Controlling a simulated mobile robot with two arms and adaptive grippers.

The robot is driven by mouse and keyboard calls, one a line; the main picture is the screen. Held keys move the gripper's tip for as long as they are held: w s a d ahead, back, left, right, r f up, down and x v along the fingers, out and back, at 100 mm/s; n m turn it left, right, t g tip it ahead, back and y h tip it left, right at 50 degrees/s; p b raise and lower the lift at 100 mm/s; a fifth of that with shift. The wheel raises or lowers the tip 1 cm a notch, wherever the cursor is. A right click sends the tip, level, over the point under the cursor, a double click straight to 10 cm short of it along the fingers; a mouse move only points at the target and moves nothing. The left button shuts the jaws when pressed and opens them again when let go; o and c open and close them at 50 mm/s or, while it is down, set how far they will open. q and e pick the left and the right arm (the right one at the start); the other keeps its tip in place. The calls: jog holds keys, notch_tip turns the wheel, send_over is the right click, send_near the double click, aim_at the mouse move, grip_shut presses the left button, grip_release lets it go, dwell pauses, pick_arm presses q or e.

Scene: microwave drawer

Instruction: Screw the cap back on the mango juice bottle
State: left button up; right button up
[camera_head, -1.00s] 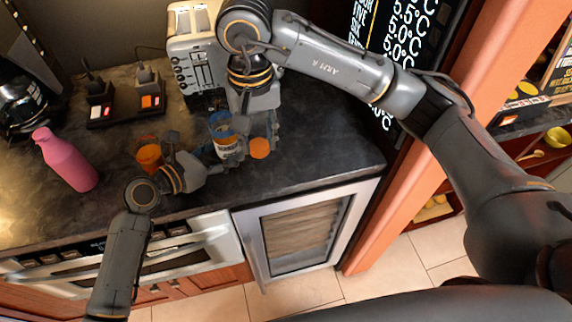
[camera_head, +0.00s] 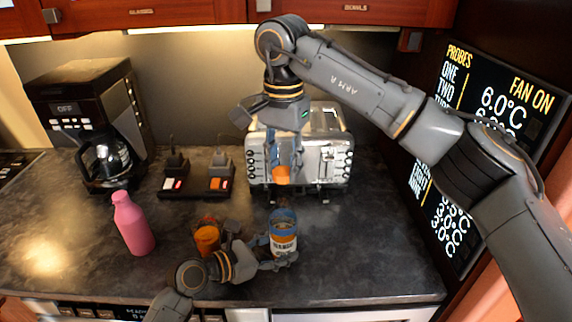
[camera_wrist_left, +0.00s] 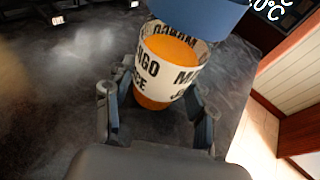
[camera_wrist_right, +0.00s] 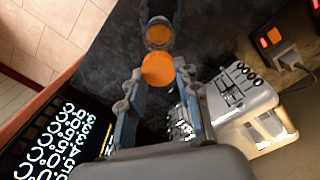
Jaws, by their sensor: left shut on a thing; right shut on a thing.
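The mango juice bottle (camera_head: 284,244) stands upright on the dark counter, with a blue upper part, a white label and orange juice. My left gripper (camera_head: 272,255) is shut around its lower body. The left wrist view shows the bottle (camera_wrist_left: 180,62) between the fingers (camera_wrist_left: 160,105). My right gripper (camera_head: 284,165) is shut on the orange cap (camera_head: 282,176), which appears above the bottle in the head view, in front of the toaster. The right wrist view shows the cap (camera_wrist_right: 158,70) between the fingertips, apart from the round bottle top (camera_wrist_right: 158,33).
A silver toaster (camera_head: 318,158) stands behind the bottle. A pink bottle (camera_head: 133,225), a coffee maker (camera_head: 88,105) and a black block with switches (camera_head: 197,185) are farther left. Counter at right is clear.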

aim_at(284, 192)
jog(key=shift+f, duration=1.9)
jog(key=shift+f, duration=0.75)
dwell(1.1)
jog(key=o, duration=1.4)
jog(key=shift+r, duration=0.15)
jog(key=shift+r, duration=2.95)
